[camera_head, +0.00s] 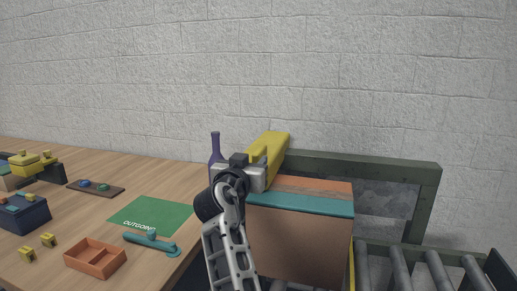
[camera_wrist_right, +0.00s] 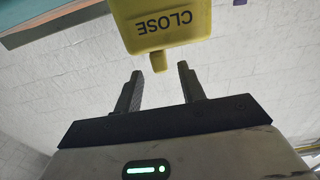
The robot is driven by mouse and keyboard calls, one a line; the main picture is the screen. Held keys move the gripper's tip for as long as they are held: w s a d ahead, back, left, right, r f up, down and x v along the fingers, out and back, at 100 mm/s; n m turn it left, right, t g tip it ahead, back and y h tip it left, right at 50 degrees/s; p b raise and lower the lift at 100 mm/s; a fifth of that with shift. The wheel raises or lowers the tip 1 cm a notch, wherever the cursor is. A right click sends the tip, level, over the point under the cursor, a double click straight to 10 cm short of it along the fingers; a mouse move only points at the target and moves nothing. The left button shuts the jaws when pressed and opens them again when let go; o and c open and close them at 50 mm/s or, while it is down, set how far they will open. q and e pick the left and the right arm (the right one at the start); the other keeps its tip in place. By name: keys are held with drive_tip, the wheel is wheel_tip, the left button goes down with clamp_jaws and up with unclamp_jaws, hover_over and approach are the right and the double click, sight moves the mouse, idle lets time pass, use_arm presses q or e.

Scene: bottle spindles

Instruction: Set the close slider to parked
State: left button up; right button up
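A yellow block (camera_head: 272,147) stands at the back, just beyond my right gripper in the head view. In the right wrist view the yellow block (camera_wrist_right: 160,22) carries the word CLOSE, seen upside down, and a small yellow tab (camera_wrist_right: 158,62) sticks out of it toward my fingers. My right gripper (camera_head: 246,172) is in front of the block. In the right wrist view the right gripper (camera_wrist_right: 160,72) is open, with the tab at or just past the gap between its fingertips; contact cannot be told. No parked marking is readable. My left gripper is not in view.
A purple bottle (camera_head: 215,147) stands behind the gripper. The table holds a green OUTGOING mat (camera_head: 130,210), a teal handled piece (camera_head: 150,241) and an orange tray (camera_head: 97,268).

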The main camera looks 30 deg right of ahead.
sight(259, 149)
drive_tip(key=x, duration=0.7)
drive_tip(key=shift+a, duration=0.1)
clamp_jaws()
